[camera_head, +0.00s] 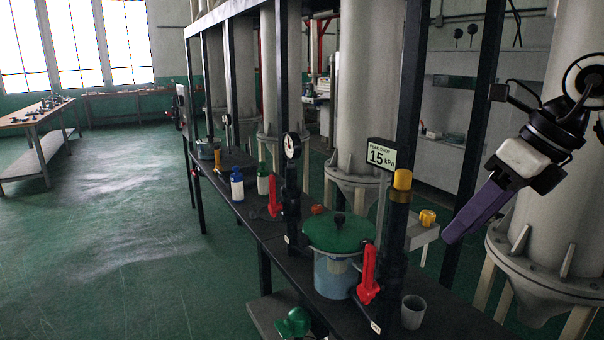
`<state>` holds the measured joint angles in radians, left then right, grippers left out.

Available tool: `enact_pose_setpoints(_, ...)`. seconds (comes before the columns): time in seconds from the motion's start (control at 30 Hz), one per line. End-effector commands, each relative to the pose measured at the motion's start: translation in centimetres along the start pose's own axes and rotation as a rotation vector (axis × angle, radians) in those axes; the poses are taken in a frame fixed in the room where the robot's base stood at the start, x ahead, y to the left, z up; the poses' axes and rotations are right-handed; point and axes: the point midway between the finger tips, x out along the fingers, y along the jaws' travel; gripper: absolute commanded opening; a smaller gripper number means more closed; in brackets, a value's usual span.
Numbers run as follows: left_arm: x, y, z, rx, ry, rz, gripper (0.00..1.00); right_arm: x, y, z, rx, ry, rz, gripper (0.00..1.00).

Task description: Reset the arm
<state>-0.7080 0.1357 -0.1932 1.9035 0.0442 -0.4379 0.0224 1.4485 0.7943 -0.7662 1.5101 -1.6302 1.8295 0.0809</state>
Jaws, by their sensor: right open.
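My right gripper (462,226) shows in the head view at the right, with purple fingers pointing down and to the left. It is raised above the bench, in front of a large grey column, and it is open with nothing seen between its fingers. From this angle the gap between the fingers hardly shows. My left gripper is not in view.
A dark bench (262,232) holds a green-lidded pot (338,235), a grey cup (413,312), red levers (368,275) and bottles (237,184). Black posts and a "15 kPa" sign (381,156) rise from it. Open green floor (100,240) lies at left.

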Motion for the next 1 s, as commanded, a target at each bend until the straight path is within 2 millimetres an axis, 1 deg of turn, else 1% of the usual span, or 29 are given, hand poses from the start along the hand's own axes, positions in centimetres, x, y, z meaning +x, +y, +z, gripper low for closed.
enact_pose_setpoints(0.03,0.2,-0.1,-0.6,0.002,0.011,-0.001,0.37,1.4,1.0,0.2,-0.009,-0.007,0.045,0.45)
enact_pose_setpoints(0.17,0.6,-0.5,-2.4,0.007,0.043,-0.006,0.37,4.3,3.8,0.9,-0.024,-0.045,0.168,0.45)
enact_pose_setpoints(0.2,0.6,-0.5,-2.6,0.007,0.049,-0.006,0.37,5.2,4.9,1.1,-0.025,-0.060,0.213,0.45)
enact_pose_setpoints(0.27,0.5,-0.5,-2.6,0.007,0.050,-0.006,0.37,6.7,6.7,1.4,-0.022,-0.083,0.291,0.45)
enact_pose_setpoints(0.37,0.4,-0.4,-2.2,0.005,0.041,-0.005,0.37,9.4,10.5,2.0,0.002,-0.137,0.458,0.45)
enact_pose_setpoints(0.4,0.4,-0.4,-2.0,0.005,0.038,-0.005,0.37,10.4,12.2,2.2,0.024,-0.163,0.539,0.45)
enact_pose_setpoints(0.47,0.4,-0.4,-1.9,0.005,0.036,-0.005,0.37,11.7,15.2,2.5,0.075,-0.212,0.680,0.45)
enact_pose_setpoints(0.5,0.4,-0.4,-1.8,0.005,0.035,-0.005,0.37,12.3,17.0,2.8,0.126,-0.249,0.780,0.45)
enact_pose_setpoints(0.57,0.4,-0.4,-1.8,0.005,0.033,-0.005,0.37,12.9,19.3,3.2,0.224,-0.309,0.930,0.45)
enact_pose_setpoints(0.6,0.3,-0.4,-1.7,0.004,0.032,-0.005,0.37,13.1,20.4,3.5,0.302,-0.348,1.022,0.45)
enact_pose_setpoints(0.63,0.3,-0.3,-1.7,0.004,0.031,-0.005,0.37,13.2,21.0,3.7,0.367,-0.378,1.089,0.45)
enact_pose_setpoints(0.7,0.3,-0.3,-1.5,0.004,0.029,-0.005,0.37,13.4,21.6,4.2,0.540,-0.445,1.229,0.45)
enact_pose_setpoints(0.77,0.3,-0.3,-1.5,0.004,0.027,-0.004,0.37,13.9,21.2,4.3,0.709,-0.498,1.331,0.45)
enact_pose_setpoints(0.87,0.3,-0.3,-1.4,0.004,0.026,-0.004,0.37,15.6,19.1,3.8,1.036,-0.578,1.459,0.45)
enact_pose_setpoints(0.9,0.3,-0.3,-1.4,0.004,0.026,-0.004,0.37,16.7,17.9,3.2,1.179,-0.606,1.491,0.45)
enact_pose_setpoints(0.97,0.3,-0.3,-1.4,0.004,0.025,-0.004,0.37,18.8,15.8,1.8,1.406,-0.641,1.521,0.45)
enact_pose_setpoints(1.0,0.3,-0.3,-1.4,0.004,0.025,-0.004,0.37,20.5,14.5,0.4,1.563,-0.660,1.526,0.45)
